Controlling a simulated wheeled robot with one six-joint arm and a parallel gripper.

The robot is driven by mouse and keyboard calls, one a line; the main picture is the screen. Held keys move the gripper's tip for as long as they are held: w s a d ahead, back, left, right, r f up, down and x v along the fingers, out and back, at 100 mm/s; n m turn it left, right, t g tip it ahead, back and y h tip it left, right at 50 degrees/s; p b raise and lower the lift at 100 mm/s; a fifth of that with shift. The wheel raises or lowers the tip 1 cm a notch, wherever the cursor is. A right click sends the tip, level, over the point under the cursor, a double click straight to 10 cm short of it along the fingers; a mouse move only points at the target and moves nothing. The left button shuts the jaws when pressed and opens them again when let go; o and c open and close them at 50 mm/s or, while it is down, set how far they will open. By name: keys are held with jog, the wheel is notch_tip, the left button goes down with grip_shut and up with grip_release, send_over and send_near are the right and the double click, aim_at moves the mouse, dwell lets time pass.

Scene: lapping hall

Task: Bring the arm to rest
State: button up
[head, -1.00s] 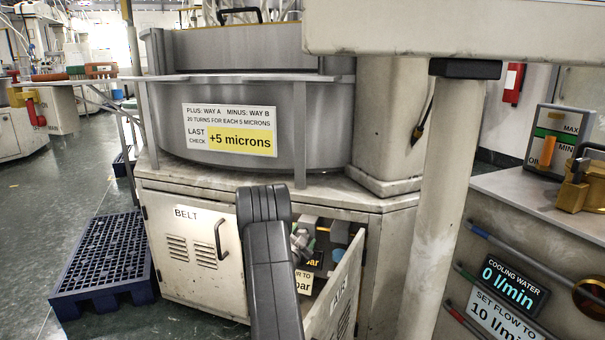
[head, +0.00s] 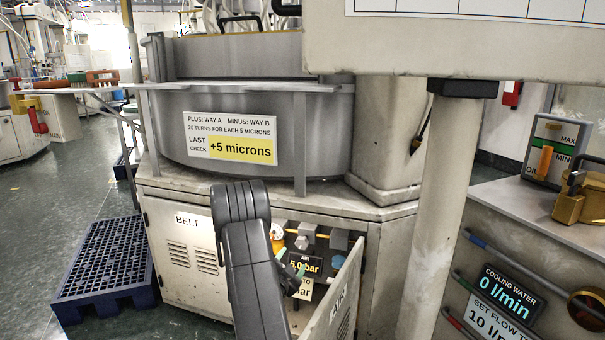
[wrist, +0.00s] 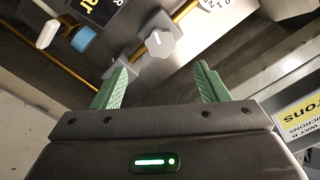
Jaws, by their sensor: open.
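My gripper shows in the wrist view (wrist: 160,88) with its two green fingers spread apart and nothing between them. A grey valve knob (wrist: 158,43) on a brass pipe lies beyond the fingertips, apart from them. In the head view my dark arm reaches down toward the open air cabinet, and my gripper (head: 298,272) shows small and partly hidden in front of its opening. Inside the cabinet, a display (head: 304,264) reads 5.0 bar, with a pale label partly covered below it.
The cabinet door (head: 338,295) stands open to the right of my arm. A pale post (head: 440,200) rises further right. A blue pallet (head: 105,262) lies on the floor at left. The cooling water display (head: 507,291) reads 0 l/min.

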aim_at(301, 244)
jog(key=b+x, duration=0.3)
jog(key=x, duration=0.8)
jog(key=shift+w+d+f+b, duration=0.15)
jog(key=shift+w+d+b, duration=0.1)
jog(key=shift+b, duration=0.1)
jog(key=shift+s+a+r+n+p, duration=0.2)
jog(key=shift+r+n+p, duration=0.2)
jog(key=shift+p, duration=0.6)
jog(key=n+p, duration=0.5)
jog(key=p, duration=0.1)
jog(key=p+v, duration=0.2)
jog(key=v, duration=1.1)
jog(key=shift+s+a+f, duration=0.2)
jog(key=shift+s, duration=0.15)
